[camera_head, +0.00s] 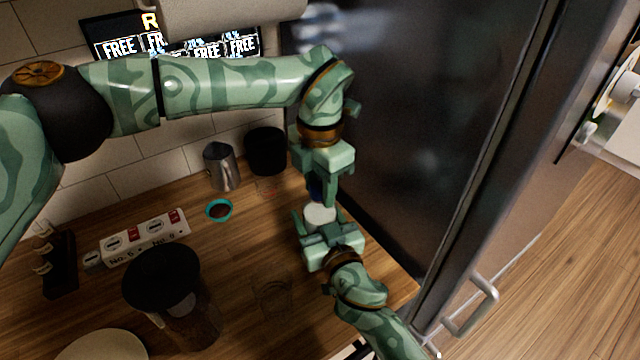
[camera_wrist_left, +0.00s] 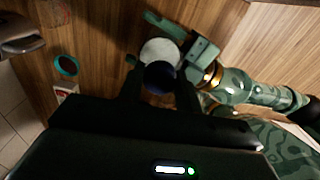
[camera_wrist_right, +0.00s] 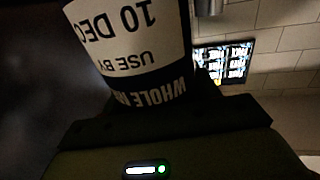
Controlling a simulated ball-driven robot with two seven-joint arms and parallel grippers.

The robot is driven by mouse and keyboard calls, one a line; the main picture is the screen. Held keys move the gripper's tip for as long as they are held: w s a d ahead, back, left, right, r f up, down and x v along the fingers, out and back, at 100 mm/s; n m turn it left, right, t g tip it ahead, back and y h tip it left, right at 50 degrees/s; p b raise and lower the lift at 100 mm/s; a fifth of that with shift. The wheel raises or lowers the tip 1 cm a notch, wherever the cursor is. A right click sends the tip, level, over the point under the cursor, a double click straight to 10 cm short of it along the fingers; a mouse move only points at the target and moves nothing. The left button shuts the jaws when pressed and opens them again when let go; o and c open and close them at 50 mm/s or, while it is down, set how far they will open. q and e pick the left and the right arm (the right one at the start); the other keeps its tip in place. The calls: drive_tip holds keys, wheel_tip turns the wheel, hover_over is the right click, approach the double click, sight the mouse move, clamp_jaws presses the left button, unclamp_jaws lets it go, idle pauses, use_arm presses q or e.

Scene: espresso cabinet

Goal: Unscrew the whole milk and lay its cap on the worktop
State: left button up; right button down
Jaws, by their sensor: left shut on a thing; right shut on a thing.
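The whole milk bottle shows as a pale round top (camera_head: 320,214) in the head view; its "WHOLE MI..." label (camera_wrist_right: 135,45) fills the upper part of the right wrist view. My right gripper (camera_head: 322,228) is shut around the bottle's body near the worktop's right end. My left gripper (camera_head: 317,188) points down from above and is shut on the dark blue cap (camera_wrist_left: 160,77). In the left wrist view the cap overlaps the edge of the white bottle top (camera_wrist_left: 160,51). I cannot tell whether cap and bottle touch.
On the wooden worktop (camera_head: 240,245) stand a steel jug (camera_head: 222,167), a teal-rimmed dish (camera_head: 219,210), a power strip (camera_head: 145,238), a dark grinder-like container (camera_head: 163,280) and a clear glass (camera_head: 272,295). A dark fridge (camera_head: 400,110) rises on the right. Bare wood lies left of the bottle.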

idle(0.8)
use_arm(q)
drive_tip(key=o, duration=1.1)
drive_tip(key=shift+r, duration=0.1)
